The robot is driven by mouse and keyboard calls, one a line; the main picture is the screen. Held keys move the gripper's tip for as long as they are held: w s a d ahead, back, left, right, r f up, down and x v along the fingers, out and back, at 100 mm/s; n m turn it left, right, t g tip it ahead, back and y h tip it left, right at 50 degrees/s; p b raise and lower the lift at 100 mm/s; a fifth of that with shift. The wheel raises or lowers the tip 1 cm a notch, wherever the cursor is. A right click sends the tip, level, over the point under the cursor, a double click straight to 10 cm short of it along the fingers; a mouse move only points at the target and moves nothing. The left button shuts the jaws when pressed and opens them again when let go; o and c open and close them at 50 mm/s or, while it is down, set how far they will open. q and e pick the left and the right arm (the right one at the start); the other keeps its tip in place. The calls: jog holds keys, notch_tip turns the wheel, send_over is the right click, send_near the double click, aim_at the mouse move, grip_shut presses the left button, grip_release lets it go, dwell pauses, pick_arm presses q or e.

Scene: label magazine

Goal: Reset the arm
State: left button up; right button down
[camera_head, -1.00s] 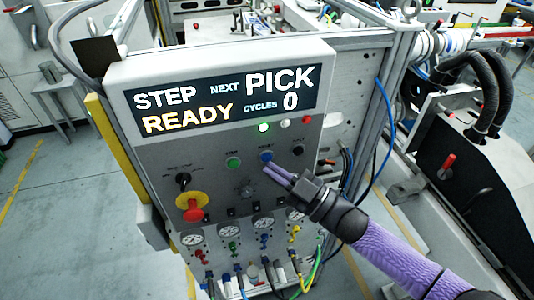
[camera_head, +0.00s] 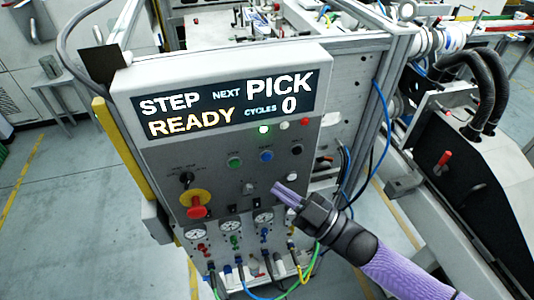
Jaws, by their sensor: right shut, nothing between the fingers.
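My right gripper (camera_head: 276,188) is shut and empty. It is in front of the lower right of the control panel (camera_head: 218,178), with its arm coming in from the lower right. Its fingertips are below the blue button (camera_head: 266,156) and apart from it in the picture. The display (camera_head: 220,104) reads STEP, NEXT PICK, READY, CYCLES 0. A green lamp (camera_head: 264,129) is lit beneath it. My left gripper is not in view.
A green button (camera_head: 235,162), a black button (camera_head: 297,149) and a red emergency stop knob (camera_head: 197,209) on yellow are on the panel. Gauges (camera_head: 197,232) and coloured hoses (camera_head: 303,268) sit below. A metal frame post (camera_head: 384,105) stands right of the panel.

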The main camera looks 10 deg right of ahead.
dwell(0.6)
jog(key=d+f+m+h+b, duration=0.3)
jog(key=f+h+b, duration=0.2)
jog(key=f, duration=0.8)
jog(key=d+f+m+h+b, duration=0.25)
jog(key=f+h+b, duration=0.2)
jog(key=f, duration=0.85)
jog(key=s+d+f+m+g+h+b, duration=0.1)
jog(key=s+f+m+g+h+b, duration=0.15)
jog(key=f, duration=0.55)
jog(key=s+d+f+m+g+h+b, duration=0.15)
jog(key=s+f+b, duration=0.25)
jog(key=f, duration=0.4)
jog(key=s+f+m+g+h+b, duration=0.1)
jog(key=s+f+g+b, duration=0.3)
jog(key=s+f, duration=0.6)
jog(key=s+a+f+m+g+h+b, duration=0.1)
jog(key=s+f+g+b, duration=0.4)
jog(key=s+f, duration=0.6)
jog(key=s+g, duration=0.1)
jog(key=s, duration=0.3)
jog(key=shift+s+g, duration=0.2)
jog(key=shift+g, duration=0.1)
jog(key=shift+w+m, duration=0.1)
jog(key=shift+m, duration=0.15)
